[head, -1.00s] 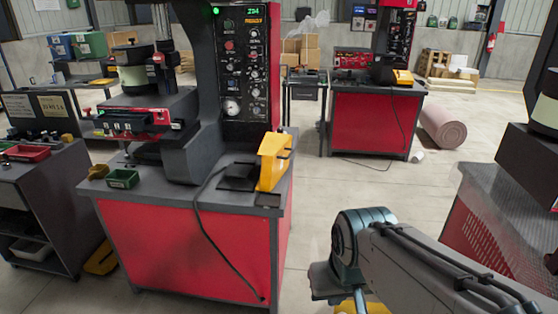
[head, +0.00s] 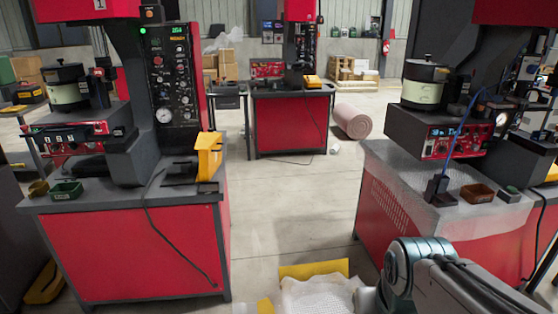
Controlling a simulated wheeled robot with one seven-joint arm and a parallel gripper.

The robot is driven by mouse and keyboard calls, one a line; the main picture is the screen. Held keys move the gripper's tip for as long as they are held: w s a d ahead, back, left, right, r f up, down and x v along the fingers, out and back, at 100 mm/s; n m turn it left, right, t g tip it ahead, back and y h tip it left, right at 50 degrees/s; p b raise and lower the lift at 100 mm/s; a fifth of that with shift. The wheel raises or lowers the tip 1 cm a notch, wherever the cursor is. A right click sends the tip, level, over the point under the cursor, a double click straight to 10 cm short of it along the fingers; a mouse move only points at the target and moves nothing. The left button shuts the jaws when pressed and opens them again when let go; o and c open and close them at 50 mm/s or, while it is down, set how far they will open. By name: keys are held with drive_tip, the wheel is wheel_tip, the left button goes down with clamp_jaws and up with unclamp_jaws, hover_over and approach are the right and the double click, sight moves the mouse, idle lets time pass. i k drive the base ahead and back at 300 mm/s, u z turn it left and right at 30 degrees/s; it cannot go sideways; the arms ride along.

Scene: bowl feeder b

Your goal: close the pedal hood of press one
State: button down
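Press one (head: 174,85), marked with a 1 at its top, stands on the red-fronted bench at the left in the head view. A yellow pedal hood (head: 208,158) stands upright at the bench's right end, beside a flat black part (head: 180,172). A black cable runs from there down the bench front. The hood looks raised, but its hinge is too small to make out. My arm shows at the bottom right, well apart from the hood. My gripper is out of view, so its state does not show.
Another press (head: 440,135) stands on a red bench (head: 385,210) covered in clear wrap at the right. A yellow piece (head: 313,270) and whitish wrap (head: 322,297) lie at the bottom middle. A pink roll (head: 352,121) lies farther back.

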sight(210, 145)
drive_tip(key=u, duration=1.35)
drive_tip(key=i, duration=0.8)
drive_tip(key=u, duration=0.55)
drive_tip(key=i, duration=1.1)
drive_tip(key=z, duration=1.1)
drive_tip(key=i, duration=0.85)
drive_tip(key=z, duration=1)
